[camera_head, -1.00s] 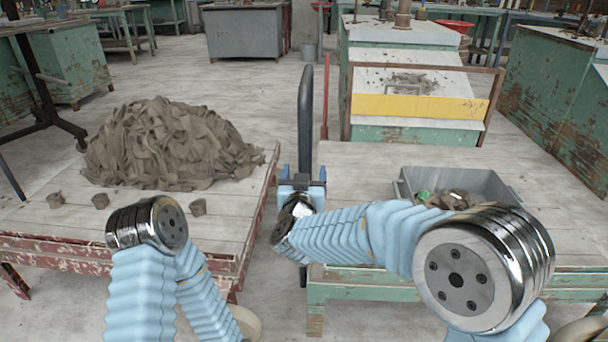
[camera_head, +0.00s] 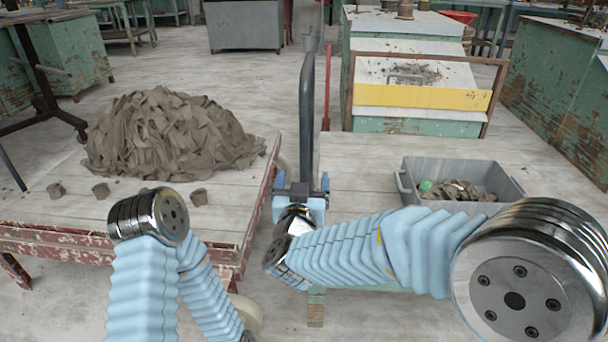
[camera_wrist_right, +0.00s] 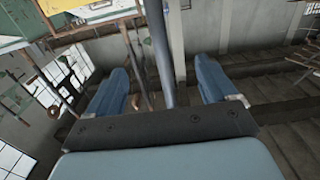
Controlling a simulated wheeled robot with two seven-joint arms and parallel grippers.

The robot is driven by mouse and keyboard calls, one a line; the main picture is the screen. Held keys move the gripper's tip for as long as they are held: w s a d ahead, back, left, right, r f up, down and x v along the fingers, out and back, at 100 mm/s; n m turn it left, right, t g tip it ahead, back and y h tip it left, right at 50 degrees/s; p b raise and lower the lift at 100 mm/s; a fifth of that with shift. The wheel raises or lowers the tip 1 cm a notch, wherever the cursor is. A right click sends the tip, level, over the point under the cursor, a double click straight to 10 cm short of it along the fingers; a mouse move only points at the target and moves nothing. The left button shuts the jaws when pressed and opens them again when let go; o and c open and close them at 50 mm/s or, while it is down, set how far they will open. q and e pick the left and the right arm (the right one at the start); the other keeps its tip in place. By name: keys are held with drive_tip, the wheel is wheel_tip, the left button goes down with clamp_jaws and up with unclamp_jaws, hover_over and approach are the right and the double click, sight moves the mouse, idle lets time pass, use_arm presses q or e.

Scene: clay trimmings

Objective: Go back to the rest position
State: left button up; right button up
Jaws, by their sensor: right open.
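My right gripper (camera_head: 301,187) is in the middle of the head view, over the gap between the two tables, with its arm coming in from the right. In the right wrist view my right gripper (camera_wrist_right: 160,66) has its two blue fingers wide apart. A grey pole shows between them in the picture; I see no contact with it. The head view shows my left arm (camera_head: 148,215), bent at its silver joint at the lower left. Its gripper does not show.
A large pile of clay trimmings (camera_head: 170,135) lies on the left table (camera_head: 75,212), with several small clay lumps before it. A grey crate (camera_head: 502,190) with scraps stands on the right table (camera_head: 350,165). A dark upright handle (camera_head: 306,115) rises behind my right gripper.

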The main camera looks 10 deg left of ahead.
drive_tip(key=shift+s+d, duration=0.1)
drive_tip(key=shift+s, duration=0.75)
drive_tip(key=w+d+f+g+y+p, duration=0.15)
drive_tip(key=d+f, duration=0.25)
drive_tip(key=f, duration=0.4)
drive_tip(key=w+d+f+g+h+p, duration=0.1)
drive_tip(key=d+f+g, duration=0.25)
drive_tip(key=f, duration=0.35)
drive_tip(key=s+d+f+g+p, duration=0.1)
drive_tip(key=s+d+f+g, duration=0.15)
drive_tip(key=f, duration=0.35)
drive_tip(key=s+d+f+g+p, duration=0.1)
drive_tip(key=s+d+f+g, duration=0.1)
drive_tip(key=d+f, duration=0.3)
drive_tip(key=s+d+f+m+g+y+p, duration=0.1)
drive_tip(key=s+d+f+g, duration=0.2)
drive_tip(key=s+f, duration=0.3)
drive_tip(key=s+d+f+m+g+y+p, duration=0.1)
drive_tip(key=s+d+f+g, duration=0.2)
drive_tip(key=s, duration=1.1)
wheel_tip(320, 180, down, 3)
drive_tip(key=shift+r+m+g, duration=0.1)
drive_tip(key=shift+m+g, duration=0.2)
drive_tip(key=shift+g, duration=0.55)
